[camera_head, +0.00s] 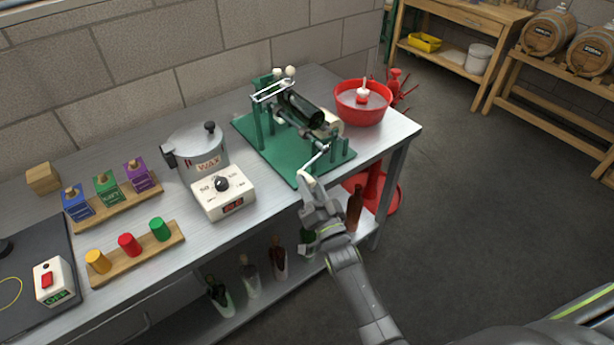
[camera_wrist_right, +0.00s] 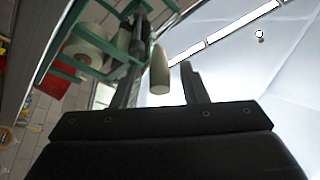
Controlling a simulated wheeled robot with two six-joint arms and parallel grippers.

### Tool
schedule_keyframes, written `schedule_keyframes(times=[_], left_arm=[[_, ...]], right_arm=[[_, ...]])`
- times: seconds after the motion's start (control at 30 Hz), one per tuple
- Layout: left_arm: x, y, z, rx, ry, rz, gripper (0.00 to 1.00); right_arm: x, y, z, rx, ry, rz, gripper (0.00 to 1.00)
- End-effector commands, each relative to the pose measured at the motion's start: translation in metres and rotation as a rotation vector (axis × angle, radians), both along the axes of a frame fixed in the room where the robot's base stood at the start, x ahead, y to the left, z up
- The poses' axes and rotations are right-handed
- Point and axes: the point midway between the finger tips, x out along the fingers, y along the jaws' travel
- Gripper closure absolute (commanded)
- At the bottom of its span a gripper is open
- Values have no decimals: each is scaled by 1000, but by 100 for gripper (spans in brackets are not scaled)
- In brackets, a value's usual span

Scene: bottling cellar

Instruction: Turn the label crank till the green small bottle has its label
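The green label machine (camera_head: 262,140) stands on the steel bench, with a dark green bottle (camera_head: 299,108) lying on its rollers. No label shows on the side of the bottle facing me. A pale label roll (camera_head: 331,124) sits at the bottle's right end and also shows in the right wrist view (camera_wrist_right: 88,48). The metal crank arm (camera_head: 318,156) reaches down toward my right gripper (camera_head: 307,182) at the front edge. In the right wrist view, the pale crank handle (camera_wrist_right: 159,72) stands between my open fingers, with a gap at the right finger. My left gripper is out of view.
A red bowl (camera_head: 362,103) stands right of the machine. A wax pot (camera_head: 196,152) and a white control box (camera_head: 223,193) stand to its left. Several bottles stand on the lower shelf (camera_head: 262,290). The floor at right is clear.

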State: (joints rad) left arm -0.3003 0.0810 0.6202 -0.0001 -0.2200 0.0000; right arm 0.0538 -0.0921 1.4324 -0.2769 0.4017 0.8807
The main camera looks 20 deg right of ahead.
Motion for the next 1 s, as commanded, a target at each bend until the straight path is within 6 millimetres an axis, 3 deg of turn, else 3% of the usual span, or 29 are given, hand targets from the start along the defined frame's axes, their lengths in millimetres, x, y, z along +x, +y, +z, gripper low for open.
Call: schedule_keyframes(times=[0.2,0.53,0.83,1.0], left_arm=[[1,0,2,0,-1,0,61],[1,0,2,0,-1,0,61],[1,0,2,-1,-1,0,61],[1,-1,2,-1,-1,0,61]], right_arm=[[19,2,6,1,0,0,61],[22,2,7,0,1,-1,61],[22,2,7,0,-1,-1,99],[22,3,8,0,-2,0,100]])
